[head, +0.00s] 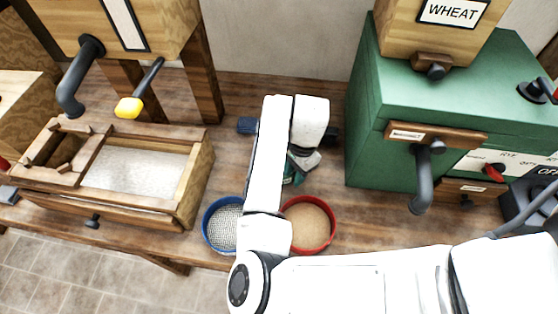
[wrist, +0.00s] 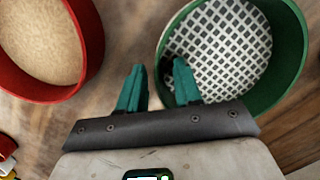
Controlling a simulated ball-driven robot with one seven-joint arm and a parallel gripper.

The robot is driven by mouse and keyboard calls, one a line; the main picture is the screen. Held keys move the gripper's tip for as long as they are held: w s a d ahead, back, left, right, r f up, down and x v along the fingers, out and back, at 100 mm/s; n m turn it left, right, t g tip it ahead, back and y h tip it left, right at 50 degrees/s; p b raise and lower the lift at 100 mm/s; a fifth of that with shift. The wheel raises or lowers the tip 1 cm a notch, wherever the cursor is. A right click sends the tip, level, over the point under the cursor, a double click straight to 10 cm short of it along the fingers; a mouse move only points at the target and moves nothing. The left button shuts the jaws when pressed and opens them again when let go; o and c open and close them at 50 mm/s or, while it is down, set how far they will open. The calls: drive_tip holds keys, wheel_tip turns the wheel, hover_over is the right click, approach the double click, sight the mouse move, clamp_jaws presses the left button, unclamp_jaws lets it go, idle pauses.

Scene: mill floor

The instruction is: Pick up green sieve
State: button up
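The green sieve (wrist: 287,84) is at the upper right of the wrist view, a round green ring with a coarse pale mesh. My gripper (wrist: 159,80) is open, with its two teal fingers apart. The near-left part of the sieve's rim lies between them: the left finger is outside the ring and the right finger overlaps its inside. I cannot tell whether either finger touches the rim. In the head view my arm hides most of this spot, and only a small green patch shows below my gripper (head: 293,172).
A blue sieve (head: 207,232) is left of my arm. A green mill cabinet (head: 365,140) stands right; a wooden box (head: 185,195) stands left.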

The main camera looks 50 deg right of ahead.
clamp_jaws()
drive_tip(key=shift+r, duration=0.1)
idle(0.6)
